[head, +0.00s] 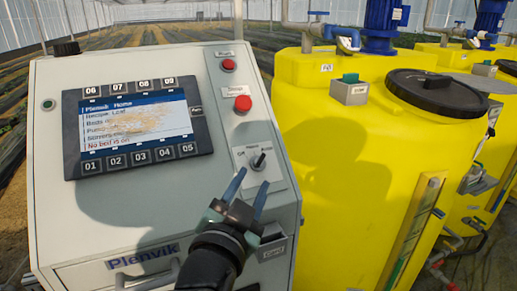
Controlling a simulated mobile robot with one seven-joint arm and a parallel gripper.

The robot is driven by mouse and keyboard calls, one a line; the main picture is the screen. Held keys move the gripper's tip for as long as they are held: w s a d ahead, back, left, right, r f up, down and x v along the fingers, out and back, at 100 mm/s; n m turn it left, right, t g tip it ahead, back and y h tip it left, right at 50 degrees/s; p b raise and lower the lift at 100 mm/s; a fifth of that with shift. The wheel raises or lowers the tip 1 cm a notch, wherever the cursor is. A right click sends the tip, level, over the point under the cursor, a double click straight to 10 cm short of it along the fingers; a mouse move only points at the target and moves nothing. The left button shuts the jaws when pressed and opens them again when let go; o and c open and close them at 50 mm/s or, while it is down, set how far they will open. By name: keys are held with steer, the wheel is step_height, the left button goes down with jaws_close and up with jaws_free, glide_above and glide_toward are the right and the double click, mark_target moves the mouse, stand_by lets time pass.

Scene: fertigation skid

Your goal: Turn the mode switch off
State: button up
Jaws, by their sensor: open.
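I cannot tell whether either finger touches the plate. The lever is not hidden.
A screen (135,125) with numbered keys is at the left of the cabinet. Two red buttons, an upper one (229,65) and a lower one (243,103), sit above the switch. A card slot (272,249) is below it. Yellow tanks (335,210) stand close on the right.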

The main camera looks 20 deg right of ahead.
mark_target(260, 161)
steer(key=p+x, duration=0.2)
steer(key=x, duration=0.7)
steer(key=shift+w, duration=0.35)
steer(key=shift+c, duration=0.2)
jaws_close()
